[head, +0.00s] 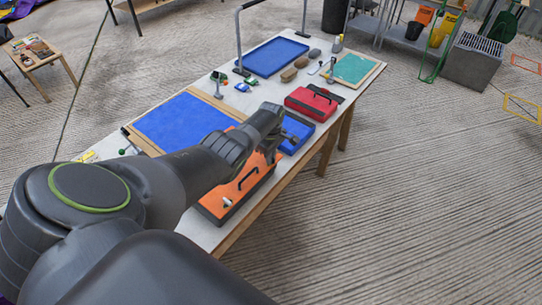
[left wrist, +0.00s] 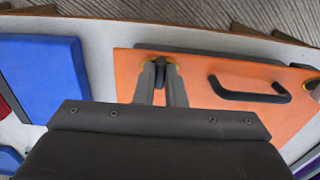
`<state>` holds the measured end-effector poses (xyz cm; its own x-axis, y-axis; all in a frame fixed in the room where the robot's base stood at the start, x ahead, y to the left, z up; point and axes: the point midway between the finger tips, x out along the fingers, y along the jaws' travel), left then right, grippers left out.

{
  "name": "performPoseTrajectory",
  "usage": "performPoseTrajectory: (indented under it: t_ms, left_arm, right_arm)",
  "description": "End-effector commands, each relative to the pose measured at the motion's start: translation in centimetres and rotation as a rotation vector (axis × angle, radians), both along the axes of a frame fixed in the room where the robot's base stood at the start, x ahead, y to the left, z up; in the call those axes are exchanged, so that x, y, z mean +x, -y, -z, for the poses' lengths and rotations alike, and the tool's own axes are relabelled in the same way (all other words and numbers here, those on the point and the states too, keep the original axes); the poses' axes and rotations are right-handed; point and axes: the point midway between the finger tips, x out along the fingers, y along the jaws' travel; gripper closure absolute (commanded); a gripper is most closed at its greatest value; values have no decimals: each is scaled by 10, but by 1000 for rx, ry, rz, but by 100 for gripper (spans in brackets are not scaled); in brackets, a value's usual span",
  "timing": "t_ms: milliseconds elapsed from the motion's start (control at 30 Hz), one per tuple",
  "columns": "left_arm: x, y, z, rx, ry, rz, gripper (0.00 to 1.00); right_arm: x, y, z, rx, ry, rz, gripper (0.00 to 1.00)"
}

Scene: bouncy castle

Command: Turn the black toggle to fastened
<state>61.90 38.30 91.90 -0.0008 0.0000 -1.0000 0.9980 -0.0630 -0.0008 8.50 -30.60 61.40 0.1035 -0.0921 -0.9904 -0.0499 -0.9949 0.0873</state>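An orange panel (head: 214,207) lies on the table in the head view, with a black handle on it. In the left wrist view the orange panel (left wrist: 215,120) fills the middle and right, with the black handle (left wrist: 250,93) right of centre. The black toggle (left wrist: 160,69) stands near the panel's far edge, with yellow showing beside it. My left gripper (left wrist: 160,78) has its two fingers close on either side of the toggle, with little or no gap visible, and appears shut on it. In the head view my left gripper (head: 272,150) is over the panel's far end and hides the toggle. My right gripper is out of view.
A blue box (head: 296,133) and a red case (head: 313,102) stand just beyond the panel. A large blue board (head: 180,117) lies to its left. The long table (head: 207,236) also holds a blue tray (head: 272,56) and a green board (head: 354,68). Concrete floor right of the table is clear.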

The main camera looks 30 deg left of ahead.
Motion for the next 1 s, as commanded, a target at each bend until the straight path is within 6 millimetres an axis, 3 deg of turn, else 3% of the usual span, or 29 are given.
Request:
performPoseTrajectory:
  t_ms: [33, 167, 567, 1000]
  left_arm:
    - [2, -2, -2, 4, 6, -2, 85]
    - [1, -1, -2, 3, 4, -1, 68]
    - [1, -1, -7, 1, 2, 0, 68]
    - [1, -1, -66, 3, 4, 1, 68]
  right_arm:
    - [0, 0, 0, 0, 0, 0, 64]
    - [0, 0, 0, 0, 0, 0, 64]
    - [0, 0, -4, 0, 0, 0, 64]
    - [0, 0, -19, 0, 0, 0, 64]
